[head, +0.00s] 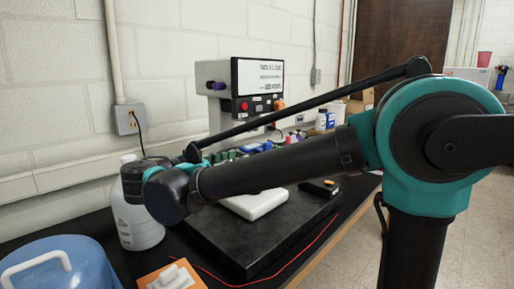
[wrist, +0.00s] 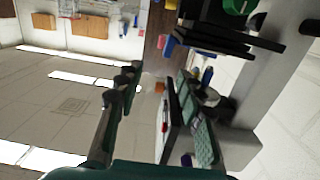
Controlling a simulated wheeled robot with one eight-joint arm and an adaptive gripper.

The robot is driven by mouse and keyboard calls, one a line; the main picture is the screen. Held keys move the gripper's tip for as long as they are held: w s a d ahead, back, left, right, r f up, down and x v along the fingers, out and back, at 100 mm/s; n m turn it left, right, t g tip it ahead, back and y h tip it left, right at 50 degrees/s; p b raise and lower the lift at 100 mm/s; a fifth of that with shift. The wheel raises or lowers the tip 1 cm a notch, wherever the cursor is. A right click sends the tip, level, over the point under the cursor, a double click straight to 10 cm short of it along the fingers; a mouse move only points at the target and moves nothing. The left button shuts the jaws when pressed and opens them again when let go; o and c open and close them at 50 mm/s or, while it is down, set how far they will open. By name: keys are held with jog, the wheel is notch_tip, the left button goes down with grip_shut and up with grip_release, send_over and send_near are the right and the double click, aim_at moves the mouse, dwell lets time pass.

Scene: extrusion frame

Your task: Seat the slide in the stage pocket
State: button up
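I cannot pick out the slide or the stage pocket for certain in either view. In the wrist view dark jointed parts (wrist: 119,86), probably my gripper, point into open room, with no held object discernible.
An orange plate with a white piece (head: 170,277), a blue container (head: 60,262) and a white bottle (head: 138,225) stand at the left front. A small black box (head: 319,188) is on the slab's right. A red cord runs along the bench edge. Open floor lies right.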

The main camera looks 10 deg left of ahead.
jog(key=shift+m+t, duration=0.3)
jog(key=shift+m, duration=0.1)
jog(key=x, duration=1)
jog(key=a+x, duration=0.1)
jog(key=x, duration=0.4)
jog(key=shift+w+r, duration=0.3)
jog(key=shift+w+d, duration=0.3)
jog(key=shift+w, duration=0.15)
jog(key=shift+c, duration=0.6)
grip_shut()
